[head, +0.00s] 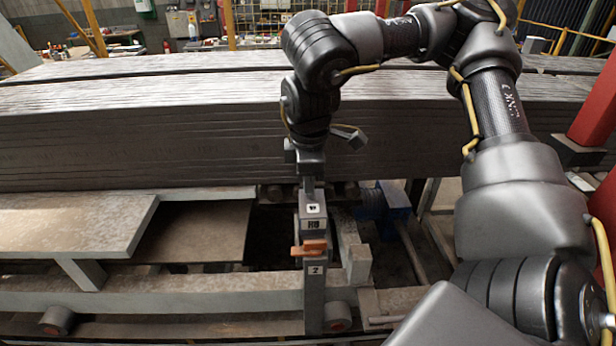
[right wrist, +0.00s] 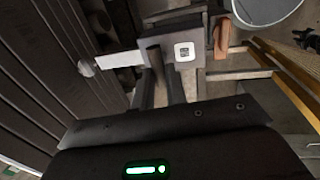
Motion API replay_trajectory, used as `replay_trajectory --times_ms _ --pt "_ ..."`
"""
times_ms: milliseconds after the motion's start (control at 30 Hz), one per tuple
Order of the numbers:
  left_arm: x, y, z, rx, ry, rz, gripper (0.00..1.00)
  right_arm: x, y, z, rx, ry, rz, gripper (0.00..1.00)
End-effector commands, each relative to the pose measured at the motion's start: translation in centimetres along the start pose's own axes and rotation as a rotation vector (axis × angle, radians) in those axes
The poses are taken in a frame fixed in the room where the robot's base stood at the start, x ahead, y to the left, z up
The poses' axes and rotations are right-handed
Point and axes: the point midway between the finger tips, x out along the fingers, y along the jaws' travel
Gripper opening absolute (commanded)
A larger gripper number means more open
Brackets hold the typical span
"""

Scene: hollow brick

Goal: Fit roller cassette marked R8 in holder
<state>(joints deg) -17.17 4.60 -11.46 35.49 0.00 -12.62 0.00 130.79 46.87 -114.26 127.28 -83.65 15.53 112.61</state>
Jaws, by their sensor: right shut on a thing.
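The roller cassette marked R8 (head: 313,224) is a grey upright block with a white tag on top. My right gripper (head: 310,188) is shut on its top from above. Directly below is the grey upright holder marked 2 (head: 314,290), with an orange lever (head: 310,248) across its front. The cassette lines up with the holder in the head view; I cannot tell how deep it sits. In the right wrist view the cassette top with its tag (right wrist: 184,51) is beyond the fingers (right wrist: 166,88), and the orange lever (right wrist: 221,38) shows beside it. My left gripper is out of view.
A long stack of grey boards (head: 150,130) stands close behind the cassette. A pale metal plate (head: 70,225) lies to the left. A blue machine part (head: 393,208) is behind at the right. A red post (head: 598,110) stands at the far right.

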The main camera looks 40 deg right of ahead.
Motion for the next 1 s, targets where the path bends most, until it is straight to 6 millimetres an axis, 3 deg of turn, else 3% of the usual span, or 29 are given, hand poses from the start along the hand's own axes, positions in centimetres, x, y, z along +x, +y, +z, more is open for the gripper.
replay_trajectory --times_ms 167,233,1000 --pt "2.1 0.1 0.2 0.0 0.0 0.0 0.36 2.2 -0.4 0.0 0.0 0.001 0.001 0.0" --pt "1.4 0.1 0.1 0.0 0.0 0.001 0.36 1.5 -0.3 0.0 0.001 0.002 0.001 0.0" --pt "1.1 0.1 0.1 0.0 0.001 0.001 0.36 1.7 -0.3 0.0 0.0 0.0 -0.011 0.0"
